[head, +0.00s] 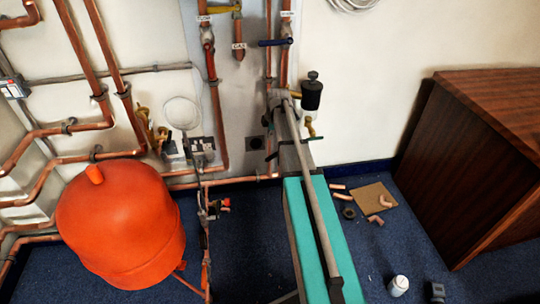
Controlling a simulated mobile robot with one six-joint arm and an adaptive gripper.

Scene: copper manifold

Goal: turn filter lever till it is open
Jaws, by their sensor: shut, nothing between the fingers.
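A black canister that looks like the filter (312,92) is by the copper pipes on the wall. A blue lever (275,42) lies roughly level across the pipes above and left of the canister. I cannot tell for sure which handle is the filter lever. My gripper (281,97) is at the far end of my arm, close to the pipes and left of the canister. It is small and partly hidden by my arm. It is shut and empty. I cannot tell whether it touches anything.
A big orange tank (120,225) stands at lower left among copper pipes. A yellow lever (222,9) is at the top. A brown wooden cabinet (455,165) stands at right. Pipe fittings, a cardboard piece (372,192) and a white can (398,286) lie on the blue floor.

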